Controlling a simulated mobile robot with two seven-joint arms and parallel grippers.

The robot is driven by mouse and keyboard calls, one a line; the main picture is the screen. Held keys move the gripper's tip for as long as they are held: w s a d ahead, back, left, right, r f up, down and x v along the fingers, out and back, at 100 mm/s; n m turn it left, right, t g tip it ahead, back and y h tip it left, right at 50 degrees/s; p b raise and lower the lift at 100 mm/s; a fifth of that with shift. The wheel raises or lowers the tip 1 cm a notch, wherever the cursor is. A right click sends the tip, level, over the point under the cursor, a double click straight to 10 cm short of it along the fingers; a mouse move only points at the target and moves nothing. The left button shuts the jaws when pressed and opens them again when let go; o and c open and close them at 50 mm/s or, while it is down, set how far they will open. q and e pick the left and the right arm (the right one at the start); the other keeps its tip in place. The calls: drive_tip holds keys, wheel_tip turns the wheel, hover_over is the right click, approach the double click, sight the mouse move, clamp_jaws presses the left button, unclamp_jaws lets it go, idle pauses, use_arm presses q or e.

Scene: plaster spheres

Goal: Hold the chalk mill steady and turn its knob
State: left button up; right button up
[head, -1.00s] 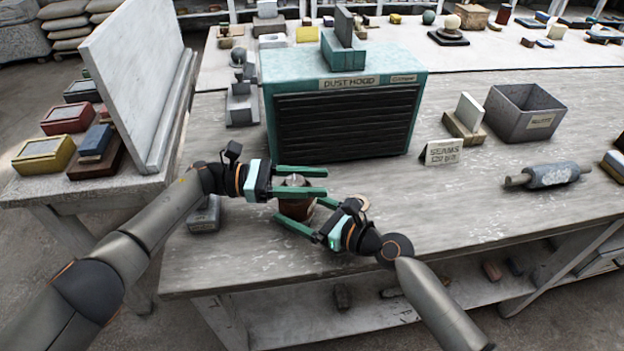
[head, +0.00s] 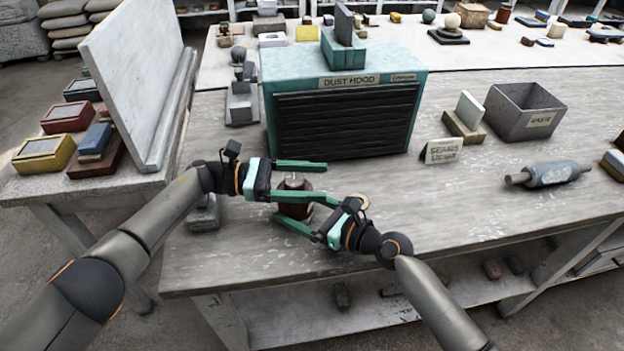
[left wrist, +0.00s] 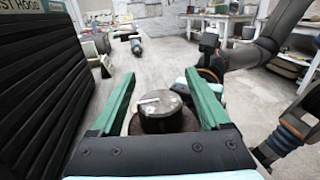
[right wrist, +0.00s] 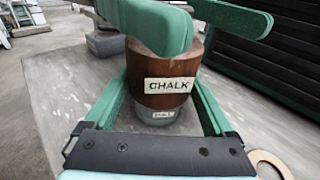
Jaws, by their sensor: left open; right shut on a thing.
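The chalk mill (head: 296,209) is a brown upright cylinder near the table's front edge. In the right wrist view its body (right wrist: 180,75) carries a CHALK label, above a grey lower part with a small label. My right gripper (right wrist: 160,88) is shut on the mill, one finger on each side low down. My left gripper (head: 326,182) is open at the mill's top. In the left wrist view the round dark knob (left wrist: 160,112), with a small pale bar on top, sits between its spread fingers (left wrist: 160,80) with gaps either side. The left fingers partly hide the mill.
The teal dust hood (head: 345,60) stands close behind the mill. A grey block (head: 203,214) lies to its left and a flat beige ring (head: 359,201) to its right. A sign (head: 442,151), a grey bin (head: 525,112) and a roller (head: 553,174) stand farther right.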

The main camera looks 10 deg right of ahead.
use_arm(q)
drive_tip(key=v, duration=1.2)
